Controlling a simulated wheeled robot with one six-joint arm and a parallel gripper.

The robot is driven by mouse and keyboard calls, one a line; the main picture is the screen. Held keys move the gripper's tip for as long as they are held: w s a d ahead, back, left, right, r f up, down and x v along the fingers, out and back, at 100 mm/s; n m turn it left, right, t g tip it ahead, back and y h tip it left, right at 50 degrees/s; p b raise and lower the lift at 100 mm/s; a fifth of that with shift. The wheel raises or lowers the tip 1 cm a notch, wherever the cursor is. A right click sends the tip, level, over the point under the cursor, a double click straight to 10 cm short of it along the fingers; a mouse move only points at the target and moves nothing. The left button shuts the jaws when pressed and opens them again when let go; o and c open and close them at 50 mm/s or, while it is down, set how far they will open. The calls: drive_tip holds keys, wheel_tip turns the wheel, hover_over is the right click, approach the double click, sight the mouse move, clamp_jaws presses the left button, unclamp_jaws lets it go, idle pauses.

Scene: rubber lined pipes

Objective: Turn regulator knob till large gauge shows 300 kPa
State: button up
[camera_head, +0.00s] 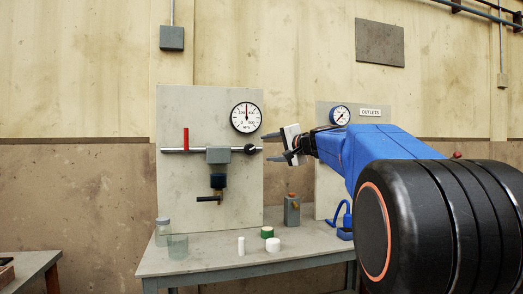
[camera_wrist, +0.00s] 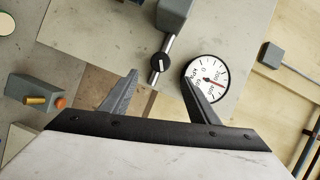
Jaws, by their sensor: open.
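The large white gauge (camera_head: 246,117) is on the grey panel; its needle points about straight up, between the 200 and 400 marks. In the wrist view the gauge (camera_wrist: 205,72) is partly covered by a finger, its red needle also between 200 and 400. The round black regulator knob (camera_head: 250,149) sits at the right end of the pipe, below the gauge. In the wrist view the knob (camera_wrist: 158,63) shows a white mark and lies ahead, between the finger directions. My gripper (camera_head: 271,148) is open and empty, just right of the knob; contact is not apparent.
A red-handled pipe (camera_head: 186,139) and grey regulator body (camera_head: 218,155) are left of the knob. A smaller gauge (camera_head: 340,115) is on the outlets panel behind my arm. The table (camera_head: 215,262) below holds jars, a green roll (camera_head: 267,232) and a grey box (camera_head: 291,211).

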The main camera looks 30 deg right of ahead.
drive_tip(key=shift+s+d+r, duration=0.15)
drive_tip(key=shift+s, duration=1.15)
drive_tip(key=shift+s+d+r, duration=0.1)
drive_tip(key=shift+s, duration=1.15)
drive_tip(key=s+a+f+n+g+y, duration=0.1)
drive_tip(key=s+a+f+n+g, duration=0.2)
drive_tip(key=s+a+f, duration=0.55)
drive_tip(key=s+a+f+n+g+y, duration=0.1)
drive_tip(key=s+a+f+n+g, duration=0.25)
drive_tip(key=a+f, duration=0.9)
drive_tip(key=s+a+f+n+g+h, duration=0.1)
drive_tip(key=s+f+n+g+h, duration=0.1)
drive_tip(key=s+f, duration=0.9)
drive_tip(key=s+a+f+n+g+h, duration=0.1)
drive_tip(key=s+f+n, duration=0.4)
drive_tip(key=s+f, duration=0.6)
wheel_tip(320, 180, down, 3)
drive_tip(key=shift+s+a+r+g+h, duration=0.25)
drive_tip(key=shift+a+g+h, duration=0.25)
drive_tip(key=shift+g, duration=0.75)
drive_tip(key=shift+a+n, duration=0.1)
drive_tip(key=shift+n, duration=0.15)
